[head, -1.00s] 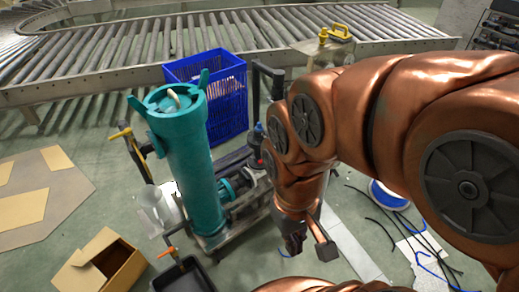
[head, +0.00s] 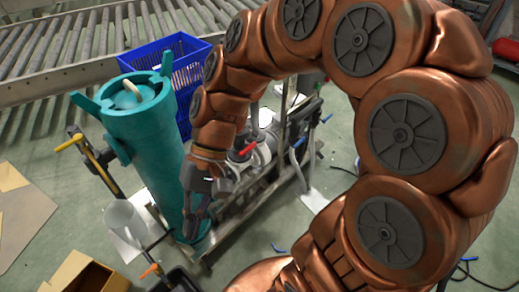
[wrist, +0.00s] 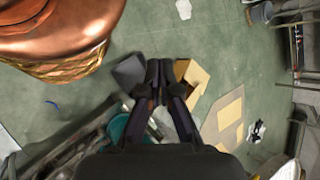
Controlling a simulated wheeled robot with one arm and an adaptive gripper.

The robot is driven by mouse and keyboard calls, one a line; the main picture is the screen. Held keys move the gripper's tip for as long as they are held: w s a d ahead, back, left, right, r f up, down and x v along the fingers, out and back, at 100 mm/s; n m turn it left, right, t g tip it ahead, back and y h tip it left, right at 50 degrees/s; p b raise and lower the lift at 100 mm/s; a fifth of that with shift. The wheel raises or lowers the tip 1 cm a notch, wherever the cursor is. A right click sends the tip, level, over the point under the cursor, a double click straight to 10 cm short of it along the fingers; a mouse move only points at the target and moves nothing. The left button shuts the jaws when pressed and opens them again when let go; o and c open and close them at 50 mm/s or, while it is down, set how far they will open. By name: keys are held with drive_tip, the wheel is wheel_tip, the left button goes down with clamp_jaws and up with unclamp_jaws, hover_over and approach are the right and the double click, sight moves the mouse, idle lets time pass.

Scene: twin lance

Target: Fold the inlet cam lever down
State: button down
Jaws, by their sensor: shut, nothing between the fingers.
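A teal upright cylinder (head: 145,135) with an open top and side lugs stands left of centre in the head view. A small teal part of the rig (wrist: 118,128) shows in the wrist view. A red lever (head: 249,148) sticks out at a pale fitting right of the cylinder. A yellow lever (head: 69,143) is at the left post and an orange one (head: 150,270) is lower down. I cannot tell which is the inlet cam lever. My gripper (head: 190,232) points down in front of the cylinder's lower part. In the wrist view its fingers (wrist: 158,70) are together and empty.
A blue crate (head: 190,62) stands behind the cylinder, before the roller conveyor (head: 60,85). A cardboard box (head: 85,275) and a black tray (head: 180,282) are at the lower left. Thin cables (head: 465,268) lie on the floor at lower right.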

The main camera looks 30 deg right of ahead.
drive_tip(key=w+a+f+m+t+y+b, duration=0.1)
drive_tip(key=w+f+m+y+b, duration=0.2)
drive_tip(key=w+y+b, duration=0.35)
drive_tip(key=w+a+f+m+y+b, duration=0.1)
drive_tip(key=w+f+m+y+b, duration=0.15)
drive_tip(key=w, duration=0.75)
drive_tip(key=w+d+f+m+t+y+b, duration=0.55)
drive_tip(key=w+d+f+t+b, duration=0.25)
drive_tip(key=w+d, duration=0.4)
drive_tip(key=m+t+h+b, duration=1.5)
drive_tip(key=m+t+b, duration=0.2)
drive_tip(key=m+t, duration=0.1)
approach(250, 130)
drive_tip(key=shift+w+a+f, duration=0.1)
drive_tip(key=shift+w+f, duration=0.05)
drive_tip(key=shift+w, duration=1.9)
drive_tip(key=shift+p, duration=0.45)
